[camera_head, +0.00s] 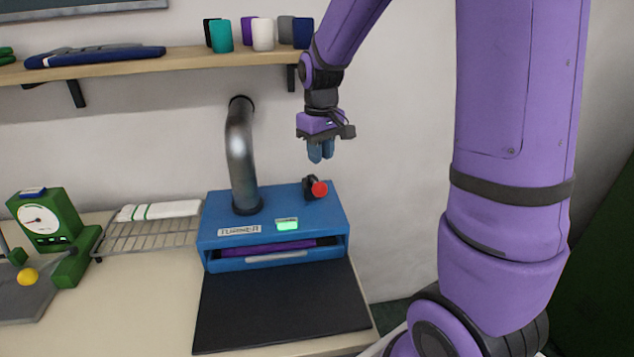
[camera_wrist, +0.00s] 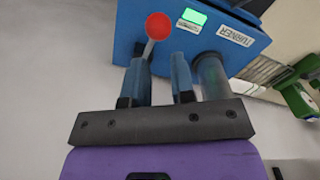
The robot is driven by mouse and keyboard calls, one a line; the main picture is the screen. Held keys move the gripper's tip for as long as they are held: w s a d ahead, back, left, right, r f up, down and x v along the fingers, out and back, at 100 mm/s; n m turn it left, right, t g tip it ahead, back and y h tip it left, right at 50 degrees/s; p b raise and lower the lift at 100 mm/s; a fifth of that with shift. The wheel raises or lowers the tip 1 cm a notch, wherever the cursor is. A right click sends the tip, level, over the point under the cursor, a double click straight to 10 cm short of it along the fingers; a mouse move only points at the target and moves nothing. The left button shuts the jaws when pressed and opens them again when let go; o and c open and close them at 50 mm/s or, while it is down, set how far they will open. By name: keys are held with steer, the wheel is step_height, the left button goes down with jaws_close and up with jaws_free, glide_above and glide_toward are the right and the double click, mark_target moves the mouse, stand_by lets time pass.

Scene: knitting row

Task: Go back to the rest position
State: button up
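My gripper (camera_head: 321,156) hangs above the blue box labelled TURNER (camera_head: 222,250), near its back right corner. In the wrist view my gripper (camera_wrist: 162,62) has its two blue fingers apart, with nothing held between them. A lever with a red knob (camera_head: 319,188) stands on the box's top, below the fingertips and apart from them in the head view. The red knob (camera_wrist: 159,26) shows just past the fingertips in the wrist view. A small panel (camera_head: 287,224) on the box glows green. A purple piece (camera_head: 268,248) lies inside the box's front slot.
A metal pipe (camera_head: 240,155) rises from the box to the wall. A shelf (camera_head: 150,66) with several cups (camera_head: 262,34) runs above. A black mat (camera_head: 280,305) lies in front. A wire rack (camera_head: 150,236) and a green dial gauge (camera_head: 45,220) stand left.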

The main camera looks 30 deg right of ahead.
steer(key=shift+r, duration=0.3)
stand_by(0.4)
steer(key=s+a+r+t, duration=0.1)
steer(key=s+a+r, duration=0.1)
steer(key=s+r, duration=0.2)
steer(key=s+a+r+m+t, duration=0.1)
steer(key=s+r, duration=0.3)
steer(key=s, duration=0.7)
steer(key=s+a+r+t, duration=0.3)
steer(key=s+r, duration=0.2)
steer(key=s, duration=0.3)
steer(key=shift+a, duration=0.15)
